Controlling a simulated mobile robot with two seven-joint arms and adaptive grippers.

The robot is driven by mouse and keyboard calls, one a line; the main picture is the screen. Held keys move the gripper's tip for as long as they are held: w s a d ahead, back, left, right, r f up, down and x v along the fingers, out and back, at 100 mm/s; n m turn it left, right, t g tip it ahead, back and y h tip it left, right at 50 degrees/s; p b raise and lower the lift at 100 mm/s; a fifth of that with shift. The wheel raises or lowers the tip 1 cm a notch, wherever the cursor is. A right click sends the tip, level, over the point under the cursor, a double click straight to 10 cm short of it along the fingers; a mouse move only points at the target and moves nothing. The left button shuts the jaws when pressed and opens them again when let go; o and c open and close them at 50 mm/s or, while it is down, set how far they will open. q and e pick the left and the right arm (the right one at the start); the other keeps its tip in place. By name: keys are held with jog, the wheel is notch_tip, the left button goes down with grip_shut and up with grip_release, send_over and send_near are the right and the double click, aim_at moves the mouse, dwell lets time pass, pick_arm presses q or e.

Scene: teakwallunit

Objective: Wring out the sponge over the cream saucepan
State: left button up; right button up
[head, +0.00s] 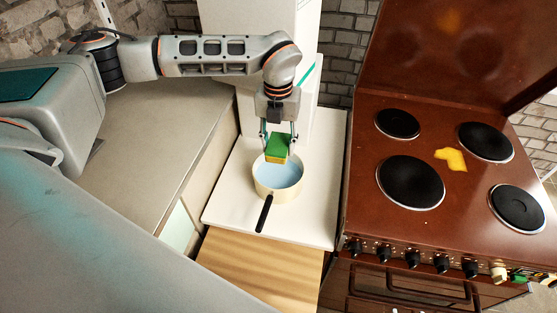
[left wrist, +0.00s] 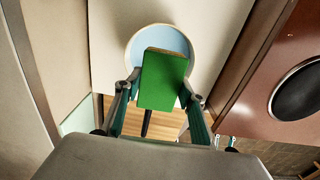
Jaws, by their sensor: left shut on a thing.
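The sponge (head: 277,148) is green with a yellow side. My left gripper (head: 278,143) is shut on it and holds it over the far part of the cream saucepan (head: 278,194). In the left wrist view the sponge (left wrist: 164,80) shows its green face between the two fingers, with the saucepan's rim (left wrist: 132,62) behind it. The saucepan stands on a white counter and has pale blue water (head: 280,176) in it. Its black handle (head: 264,213) points toward the front. My right gripper is not in view.
A brown stove (head: 420,230) with several black hotplates stands to the right, with a yellow spill (head: 452,159) on top. The white counter (head: 315,215) is clear around the saucepan. A grey worktop (head: 150,140) lies to the left, and brick wall is behind.

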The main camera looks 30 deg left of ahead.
pick_arm(q)
jog(key=shift+r, duration=2.1)
